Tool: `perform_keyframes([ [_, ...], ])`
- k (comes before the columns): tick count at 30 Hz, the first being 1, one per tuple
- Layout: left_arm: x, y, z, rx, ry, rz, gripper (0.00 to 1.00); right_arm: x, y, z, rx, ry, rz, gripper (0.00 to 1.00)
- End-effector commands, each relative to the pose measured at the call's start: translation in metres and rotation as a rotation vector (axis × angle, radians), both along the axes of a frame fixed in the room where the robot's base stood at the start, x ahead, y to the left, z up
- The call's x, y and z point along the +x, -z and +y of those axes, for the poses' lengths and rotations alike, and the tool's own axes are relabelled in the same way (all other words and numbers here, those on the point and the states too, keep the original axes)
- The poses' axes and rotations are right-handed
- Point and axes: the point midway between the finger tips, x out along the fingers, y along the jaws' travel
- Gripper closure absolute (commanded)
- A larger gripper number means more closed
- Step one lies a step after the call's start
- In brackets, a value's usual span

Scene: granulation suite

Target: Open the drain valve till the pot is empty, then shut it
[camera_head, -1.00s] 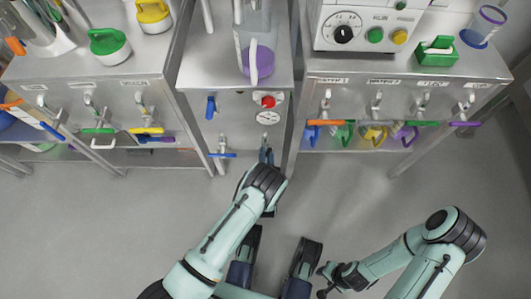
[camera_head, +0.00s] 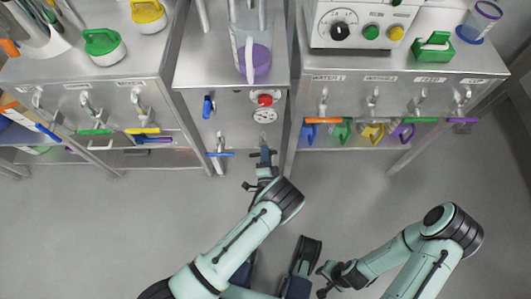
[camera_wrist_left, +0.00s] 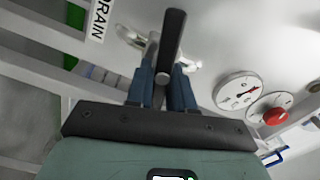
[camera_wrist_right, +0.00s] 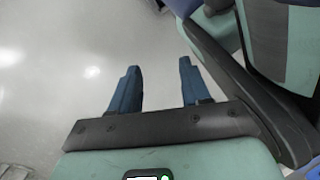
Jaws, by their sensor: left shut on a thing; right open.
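A black lever (camera_wrist_left: 173,42) beside a label reading DRAIN (camera_wrist_left: 99,20) stands between the blue fingers of my left gripper (camera_wrist_left: 163,82) in the left wrist view. The gripper is shut on this drain valve lever. In the head view my left gripper (camera_head: 264,160) is at the lower right front of the middle cabinet. The silvery valve body (camera_wrist_left: 188,62) is partly hidden behind the fingers. I cannot make out the pot's contents or any flow. My right gripper (camera_wrist_right: 154,88) is open and empty over bare floor in the right wrist view.
A round gauge (camera_head: 264,115) and a red button (camera_head: 265,99) sit above the drain. Blue levers (camera_head: 208,107) and (camera_head: 220,155) are to the left. A purple vessel (camera_head: 256,64) stands on top. Coloured-handled taps line both side cabinets. The floor (camera_head: 120,235) is clear.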

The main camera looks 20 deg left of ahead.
Motion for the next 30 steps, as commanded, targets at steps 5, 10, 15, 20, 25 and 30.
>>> perform_keyframes([
  [5, 0.002, 0.0, 0.0, 0.127, 0.001, 0.031, 1.0, -0.006, 0.003, -0.001, 0.002, 0.003, 0.019, 0.53],
  [10, 0.002, 0.001, 0.0, 0.214, 0.0, 0.056, 1.0, -0.01, 0.004, -0.001, 0.002, 0.004, 0.033, 0.53],
  [15, 0.002, 0.001, 0.0, 0.269, 0.0, 0.072, 1.0, -0.013, 0.005, -0.001, 0.003, 0.005, 0.042, 0.53],
  [20, 0.002, 0.001, 0.0, 0.293, 0.0, 0.078, 1.0, -0.014, 0.006, -0.002, 0.003, 0.005, 0.045, 0.53],
  [25, 0.002, 0.001, 0.0, 0.301, -0.001, 0.08, 1.0, -0.014, 0.006, -0.002, 0.003, 0.006, 0.046, 0.53],
  [30, 0.002, 0.001, 0.0, 0.301, -0.001, 0.08, 1.0, -0.014, 0.006, -0.002, 0.003, 0.005, 0.046, 0.53],
])
